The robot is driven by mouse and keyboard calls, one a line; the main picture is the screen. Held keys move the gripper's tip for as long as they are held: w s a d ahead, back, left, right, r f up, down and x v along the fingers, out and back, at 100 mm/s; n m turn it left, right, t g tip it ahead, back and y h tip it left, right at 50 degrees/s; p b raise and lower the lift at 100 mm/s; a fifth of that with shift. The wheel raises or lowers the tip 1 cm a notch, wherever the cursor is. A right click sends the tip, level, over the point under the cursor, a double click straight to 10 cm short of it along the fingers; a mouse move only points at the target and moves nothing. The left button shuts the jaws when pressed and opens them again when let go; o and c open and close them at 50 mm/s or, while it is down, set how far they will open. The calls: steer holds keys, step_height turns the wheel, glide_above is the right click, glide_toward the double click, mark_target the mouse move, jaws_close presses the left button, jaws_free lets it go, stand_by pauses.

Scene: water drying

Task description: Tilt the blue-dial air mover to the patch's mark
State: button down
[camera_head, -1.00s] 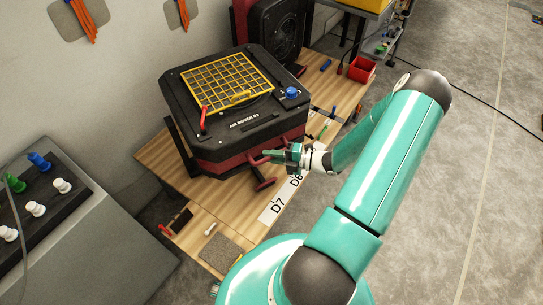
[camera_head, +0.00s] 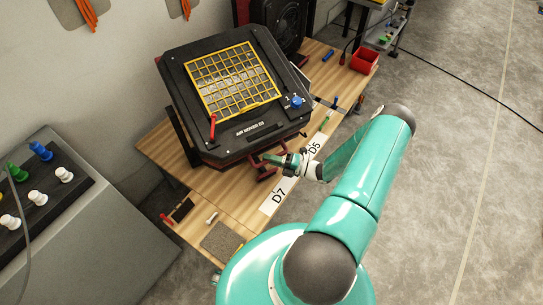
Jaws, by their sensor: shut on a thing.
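The blue-dial air mover (camera_head: 181,93) is a black box with a yellow grille on top and a red lower body, held in a dark stand on the wooden bench. It sits tilted, its grille face leaning toward me. Its blue dial (camera_head: 296,101) is at the right corner of the face, and a red lever (camera_head: 212,127) is at the left. My gripper (camera_head: 272,160) is shut on a dark red handle part at the near lower side, mostly hidden by the fingers. I cannot make out a patch or its tilt mark.
The wooden bench (camera_head: 180,160) carries white labels reading D7 (camera_head: 278,196) and D5 (camera_head: 315,147). A red bin (camera_head: 364,62) and a second black fan unit (camera_head: 283,22) stand behind. A grey console (camera_head: 85,235) with colored knobs is at left. The floor at right is open.

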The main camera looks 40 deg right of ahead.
stand_by(0.3)
steer(key=c, duration=1.4)
jaws_free()
steer(key=shift+f, duration=0.1)
steer(key=shift+o, duration=0.2)
steer(key=v, duration=1.3)
steer(key=shift+s+d, duration=0.25)
steer(key=shift+s, duration=0.05)
